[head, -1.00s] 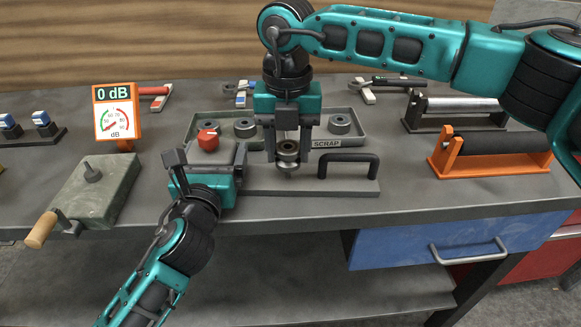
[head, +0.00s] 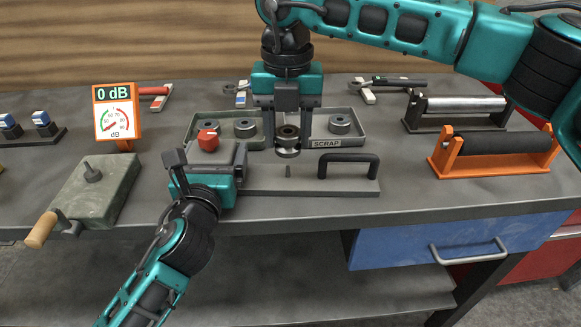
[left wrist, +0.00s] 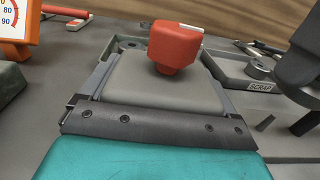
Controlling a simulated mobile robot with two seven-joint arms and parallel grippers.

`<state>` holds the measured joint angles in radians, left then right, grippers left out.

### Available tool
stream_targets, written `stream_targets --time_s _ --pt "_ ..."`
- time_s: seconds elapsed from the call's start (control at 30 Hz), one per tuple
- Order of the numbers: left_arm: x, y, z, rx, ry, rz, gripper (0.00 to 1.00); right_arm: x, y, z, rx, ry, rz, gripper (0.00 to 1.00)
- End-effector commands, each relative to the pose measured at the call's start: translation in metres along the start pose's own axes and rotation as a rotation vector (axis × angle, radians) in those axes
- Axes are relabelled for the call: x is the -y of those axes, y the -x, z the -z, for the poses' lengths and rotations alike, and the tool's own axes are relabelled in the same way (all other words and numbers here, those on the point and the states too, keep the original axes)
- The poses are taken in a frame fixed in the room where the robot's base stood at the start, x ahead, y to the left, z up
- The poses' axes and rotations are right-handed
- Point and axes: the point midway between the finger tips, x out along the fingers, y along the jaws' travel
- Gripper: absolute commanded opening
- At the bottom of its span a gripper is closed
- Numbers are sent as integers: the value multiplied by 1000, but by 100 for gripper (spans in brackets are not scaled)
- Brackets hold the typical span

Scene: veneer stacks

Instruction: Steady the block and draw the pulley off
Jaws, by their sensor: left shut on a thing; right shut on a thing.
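A grey block (left wrist: 150,85) with a red knob (head: 208,138) on top fills the middle of the left wrist view. My left gripper (head: 208,160) is shut on this block, one finger on each side. A flat grey base plate (head: 330,187) runs right from there, with a short upright pin (head: 288,171). My right gripper (head: 287,130) points down and is shut on the pulley (head: 288,144). The pulley hangs above the pin, with a visible gap between them. Part of the block is hidden behind my left gripper in the head view.
A black handle (head: 348,158) stands on the plate's right end. The grey scrap tray (head: 355,142) with several ring-shaped parts lies behind. A dial sign (head: 118,115) reads 0 dB. A crank box (head: 95,190) stands left, an orange roller stand (head: 440,160) right.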

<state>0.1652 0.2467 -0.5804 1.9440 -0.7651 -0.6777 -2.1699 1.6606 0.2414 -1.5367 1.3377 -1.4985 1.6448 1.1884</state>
Motion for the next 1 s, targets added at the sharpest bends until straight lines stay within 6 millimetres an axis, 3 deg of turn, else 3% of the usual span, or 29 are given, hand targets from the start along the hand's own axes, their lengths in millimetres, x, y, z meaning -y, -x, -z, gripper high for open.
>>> stream_targets --time_s 0.2,0.47,0.5,0.6,0.87,1.0 --pt "0 0 2 -4 0 -1 63 0 18 0 2 0 -1 0" --pt "0 0 2 -4 0 -1 63 0 22 0 1 0 -1 0" --pt "0 0 2 -4 0 -1 91 0 22 0 1 0 -1 0" --pt "0 0 1 -3 0 -1 100 0 22 0 1 0 -1 0" --pt "0 2 1 -2 0 0 100 0 21 0 1 0 -1 0" --pt "0 16 2 -3 -1 0 100 0 21 0 1 0 -1 0"
